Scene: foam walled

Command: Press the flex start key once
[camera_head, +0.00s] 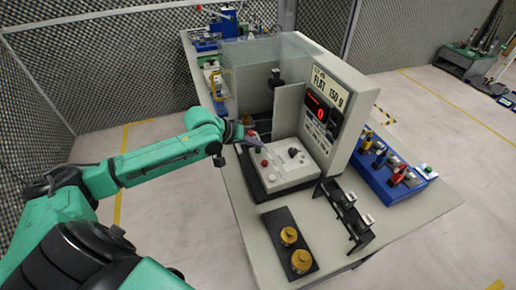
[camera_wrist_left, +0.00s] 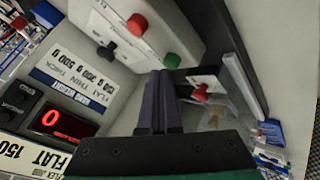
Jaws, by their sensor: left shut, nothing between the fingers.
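A pale control box (camera_head: 283,166) stands on the table with a red button (camera_head: 265,163), a dark knob and a green button. In the left wrist view the red button (camera_wrist_left: 137,24), a black knob (camera_wrist_left: 107,50) and the green button (camera_wrist_left: 172,61) show at the top. Another red button (camera_wrist_left: 201,93) sits on a small white plate right of the fingers. I cannot read which is the flex start key. My left gripper (camera_head: 256,138) is shut and empty, above the table at the box's back left; its fingers show in the wrist view (camera_wrist_left: 160,76).
A tall grey panel (camera_head: 352,85) with a red 0 display (camera_head: 320,114) and FLAT 150 g sign stands behind the box. Clear guards (camera_head: 262,50) stand behind the gripper. A black tray (camera_head: 279,222) with brass weights, black stand (camera_head: 344,213) and blue tray (camera_head: 374,181) lie in front and right.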

